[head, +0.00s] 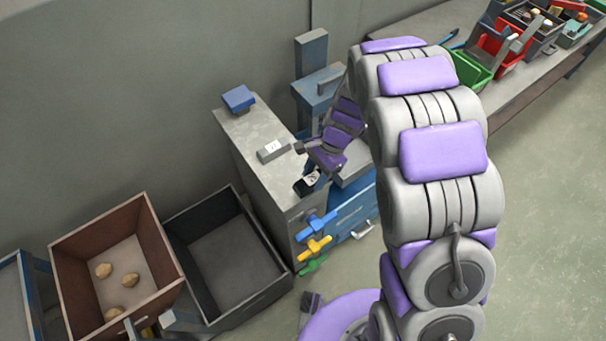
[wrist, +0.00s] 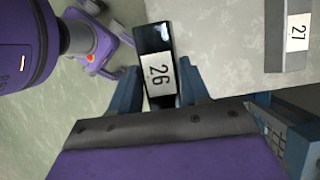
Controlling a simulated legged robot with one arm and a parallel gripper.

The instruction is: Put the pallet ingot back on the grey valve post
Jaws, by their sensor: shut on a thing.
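My gripper (wrist: 158,92) is shut on a dark ingot (wrist: 158,65) with a white label reading 26, its blue fingers on either side. In the head view my gripper (head: 309,175) and the dark ingot (head: 305,185) are by the right edge of a grey block-like stand (head: 262,150) with coloured valve handles, which looks like the valve post. I cannot tell whether the ingot touches the top. A grey ingot (head: 273,150) labelled 27 lies on that top; it also shows in the wrist view (wrist: 290,45).
A blue block (head: 238,98) sits on the stand's back end. Blue, yellow and green handles (head: 314,246) stick out from its front. A blue cabinet (head: 352,215) stands right of it. An empty dark bin (head: 262,290) and a brown crate (head: 172,262) stand left.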

